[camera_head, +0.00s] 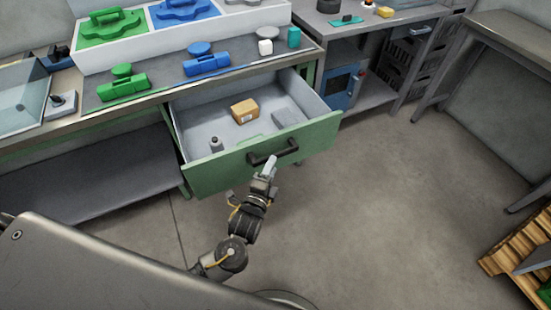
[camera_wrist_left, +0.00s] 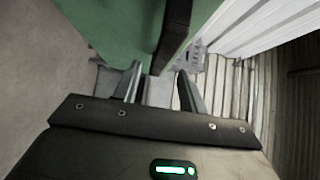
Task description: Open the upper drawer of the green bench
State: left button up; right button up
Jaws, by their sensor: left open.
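The upper drawer (camera_head: 205,175) of the green bench (camera_head: 310,75) stands pulled well out in the head view, its inside showing. Its green front carries a dark bar handle (camera_head: 272,153). My left gripper (camera_head: 268,167) is at the handle, just in front of the drawer front. In the left wrist view, the gripper's two fingers (camera_wrist_left: 160,88) are apart, and the dark handle (camera_wrist_left: 175,32) reaches down towards the gap between them. Whether the fingers touch it, I cannot tell. My right gripper is not in view.
The drawer holds a small cardboard box (camera_head: 244,111), a grey block (camera_head: 285,117) and a small grey item (camera_head: 216,144). Green and blue tool-like pieces lie on the bench top. The floor (camera_head: 400,220) right of my arm is clear; a wooden pallet (camera_head: 520,245) lies far right.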

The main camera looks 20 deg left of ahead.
pick_arm(q)
jog(key=s, duration=0.5)
jog(key=shift+s+a, duration=0.2)
jog(key=shift+s, duration=0.05)
jog(key=s+a+f+n+g, duration=0.2)
jog(key=s+f+n+g, duration=0.1)
jog(key=f, duration=0.7)
jog(key=s+a+f+n+g, duration=0.2)
jog(key=s+f+n, duration=0.15)
jog(key=f, duration=0.65)
jog(key=s+a+f+n+g, duration=0.1)
jog(key=s+f+n+g, duration=0.15)
jog(key=f, duration=0.65)
jog(key=s+a+f+n+g, duration=0.2)
jog(key=s+f, duration=0.3)
jog(key=s, duration=0.4)
jog(key=s+a+f+n+g+y, duration=0.1)
jog(key=s+a+f+n+g, duration=0.1)
jog(key=s+f, duration=0.4)
jog(key=s+a+f+n+g, duration=0.3)
jog(key=s+a+f+g, duration=0.1)
jog(key=s, duration=1)
jog(key=shift+s+a+f+g, duration=0.2)
jog(key=shift+a+f+g, duration=0.1)
jog(key=shift+f+g, duration=0.55)
jog(key=shift+f, duration=0.1)
